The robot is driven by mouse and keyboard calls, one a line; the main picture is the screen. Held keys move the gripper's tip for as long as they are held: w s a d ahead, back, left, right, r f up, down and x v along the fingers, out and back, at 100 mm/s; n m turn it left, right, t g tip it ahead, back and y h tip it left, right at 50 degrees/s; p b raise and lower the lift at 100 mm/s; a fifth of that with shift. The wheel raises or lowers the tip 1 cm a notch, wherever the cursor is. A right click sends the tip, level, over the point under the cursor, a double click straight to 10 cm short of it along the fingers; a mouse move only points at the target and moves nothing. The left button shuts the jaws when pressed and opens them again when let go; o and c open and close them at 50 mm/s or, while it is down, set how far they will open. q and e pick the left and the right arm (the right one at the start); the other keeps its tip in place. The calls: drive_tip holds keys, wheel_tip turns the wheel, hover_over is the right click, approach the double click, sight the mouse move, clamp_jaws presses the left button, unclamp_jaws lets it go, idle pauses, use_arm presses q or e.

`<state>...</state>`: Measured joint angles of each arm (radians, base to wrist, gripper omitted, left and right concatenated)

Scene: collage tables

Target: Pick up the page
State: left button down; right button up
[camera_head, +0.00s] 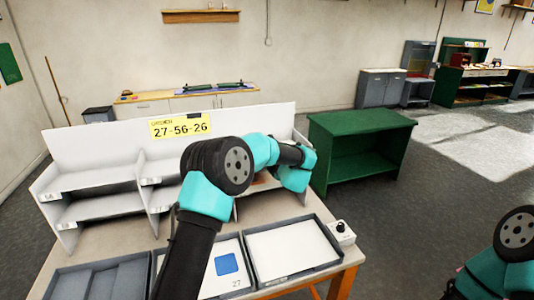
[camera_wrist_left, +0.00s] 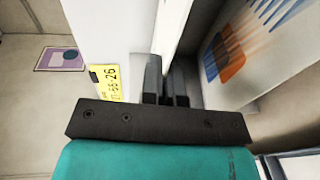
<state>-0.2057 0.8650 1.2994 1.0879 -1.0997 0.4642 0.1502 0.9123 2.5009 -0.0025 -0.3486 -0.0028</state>
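A page with blue streaks and an orange patch (camera_wrist_left: 245,45) stands at the right of the left wrist view, tilted in the picture. My left gripper (camera_wrist_left: 166,82) is beside its left edge, its two dark fingers close together. I cannot tell whether anything is between them. In the head view my left arm reaches over the table to the right part of the white shelf rack (camera_head: 92,150), and its fingertips are hidden. Another page, with a blue square and "27" (camera_head: 226,264), lies in the middle tray. My right gripper is out of view; only part of that arm shows at lower right.
A grey tray (camera_head: 60,288) lies at the left, and a right tray (camera_head: 333,262) holds a blank white sheet (camera_head: 288,249). A small knob box (camera_head: 342,232) sits at the table's right edge. A yellow label (camera_head: 181,126) marks the rack. A green cabinet (camera_head: 360,122) stands behind, right.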

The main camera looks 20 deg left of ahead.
use_arm(q)
wheel_tip(320, 180, up, 28)
idle(0.7)
idle(0.4)
